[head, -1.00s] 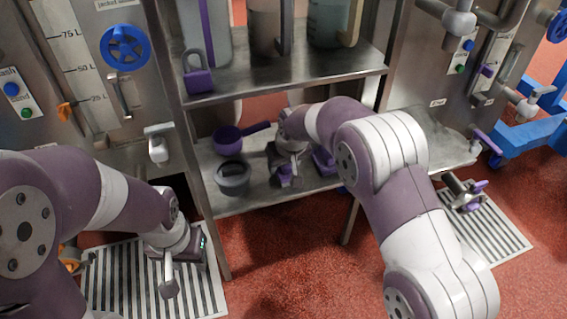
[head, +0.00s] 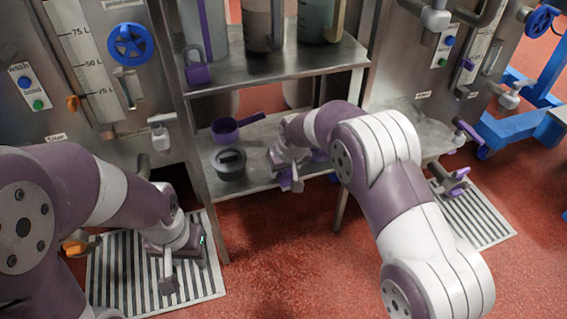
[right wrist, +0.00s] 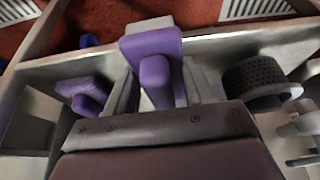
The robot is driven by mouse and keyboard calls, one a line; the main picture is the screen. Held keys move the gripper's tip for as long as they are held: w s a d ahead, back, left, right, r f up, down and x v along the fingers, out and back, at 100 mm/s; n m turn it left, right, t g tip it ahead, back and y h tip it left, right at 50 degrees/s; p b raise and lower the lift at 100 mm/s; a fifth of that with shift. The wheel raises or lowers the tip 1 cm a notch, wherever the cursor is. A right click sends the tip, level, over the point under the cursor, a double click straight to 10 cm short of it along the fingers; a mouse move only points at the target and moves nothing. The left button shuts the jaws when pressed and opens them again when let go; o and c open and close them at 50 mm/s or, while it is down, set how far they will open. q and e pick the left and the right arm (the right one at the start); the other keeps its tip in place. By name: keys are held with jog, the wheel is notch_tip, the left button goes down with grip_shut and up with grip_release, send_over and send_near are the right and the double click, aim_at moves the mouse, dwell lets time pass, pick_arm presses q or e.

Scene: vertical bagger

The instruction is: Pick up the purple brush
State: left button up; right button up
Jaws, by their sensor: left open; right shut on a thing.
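The purple brush (right wrist: 152,50) is between the fingers of my right gripper (right wrist: 157,88) in the right wrist view, its wide block facing away from the palm. In the head view my right gripper (head: 287,180) is at the front edge of the lower shelf, shut on the brush, which is mostly hidden there by the fingers. Whether the brush touches the shelf I cannot tell. My left gripper (head: 168,282) is open and empty, low above the left floor grate.
On the lower shelf (head: 258,178) stand a purple scoop (head: 225,130) and a dark grey round container (head: 230,163). Another purple item (right wrist: 85,90) lies beside the held brush. The upper shelf (head: 290,62) with jugs is above. Red floor in front is clear.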

jog(key=shift+s+d, duration=0.1)
jog(key=shift+s, duration=0.05)
jog(key=o, duration=1.2)
jog(key=p+v, duration=0.7)
jog(key=v, duration=0.5)
jog(key=shift+r+p, duration=0.3)
jog(key=shift+p, duration=0.05)
